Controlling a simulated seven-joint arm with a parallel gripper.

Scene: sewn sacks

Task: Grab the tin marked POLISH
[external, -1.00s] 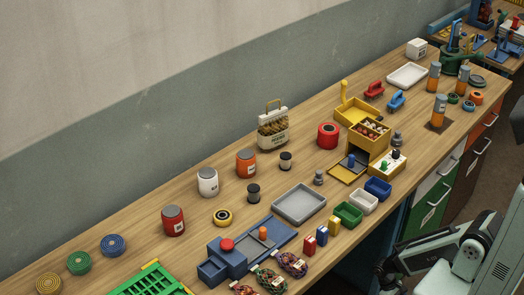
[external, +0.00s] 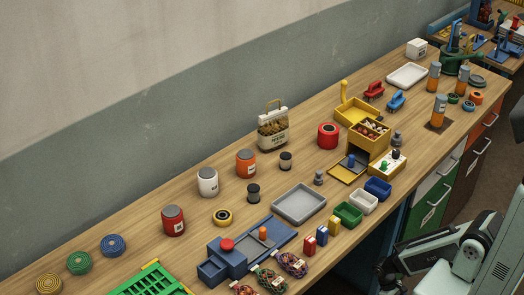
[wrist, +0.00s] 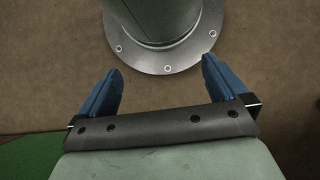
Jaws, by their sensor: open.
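Each has a small label, but the print is too small to read, so I cannot tell which is marked POLISH. My gripper (wrist: 161,72) shows in the wrist view with its two blue fingers wide apart and nothing between them. It is over the floor and my own round base flange, away from the tins. The external view does not show my gripper.
A grey tray (external: 299,204), a blue fixture (external: 228,258) and cord bundles (external: 291,264) lie nearer the front edge. A red cylinder (external: 328,136) stands farther right.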

